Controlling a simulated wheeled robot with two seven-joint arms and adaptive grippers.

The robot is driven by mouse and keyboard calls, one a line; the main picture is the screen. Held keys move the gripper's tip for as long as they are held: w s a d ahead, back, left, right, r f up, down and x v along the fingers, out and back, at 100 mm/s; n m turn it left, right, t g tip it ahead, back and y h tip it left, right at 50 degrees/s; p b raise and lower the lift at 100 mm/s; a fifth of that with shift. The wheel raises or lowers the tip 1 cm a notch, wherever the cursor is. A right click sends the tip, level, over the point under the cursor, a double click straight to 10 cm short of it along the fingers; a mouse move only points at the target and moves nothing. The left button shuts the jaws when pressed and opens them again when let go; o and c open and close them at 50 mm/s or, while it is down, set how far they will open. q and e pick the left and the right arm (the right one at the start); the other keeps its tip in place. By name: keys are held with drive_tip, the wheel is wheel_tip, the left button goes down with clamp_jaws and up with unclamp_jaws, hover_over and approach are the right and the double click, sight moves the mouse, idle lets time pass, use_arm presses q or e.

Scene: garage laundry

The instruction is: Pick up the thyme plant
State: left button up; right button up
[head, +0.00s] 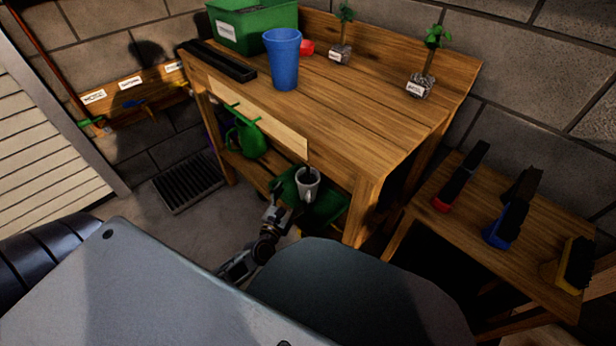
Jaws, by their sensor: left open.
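Two small potted plants with green leaves and labelled speckled pots stand on the wooden workbench (365,115). One plant (341,50) is near the back edge. The other plant (420,83) is at the right end. Their labels are too small to read surely, so I cannot tell which is thyme. My right gripper is not in view.
A blue cup (283,60), green bin (252,28), black tray (219,60) and red object (307,48) are on the bench. A green watering can (246,137) is below. A side table (465,225) holds several brushes. The bench top's front right is clear.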

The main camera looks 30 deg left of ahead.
sight(306, 170)
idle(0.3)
use_arm(q)
drive_tip(key=w+b, duration=0.1)
drive_tip(key=w, duration=0.7)
drive_tip(key=shift+w+a, duration=0.25)
drive_tip(key=shift+w, duration=0.05)
drive_tip(key=shift+w, duration=0.1)
idle(0.4)
drive_tip(key=shift+w+a+f+b, duration=0.15)
drive_tip(key=shift+w+b, duration=0.2)
drive_tip(key=shift+w, duration=0.45)
drive_tip(key=shift+w+a+r+b, duration=0.1)
drive_tip(key=shift+w+b, duration=0.25)
drive_tip(key=shift+w, duration=1.35)
drive_tip(key=shift+c, duration=0.2)
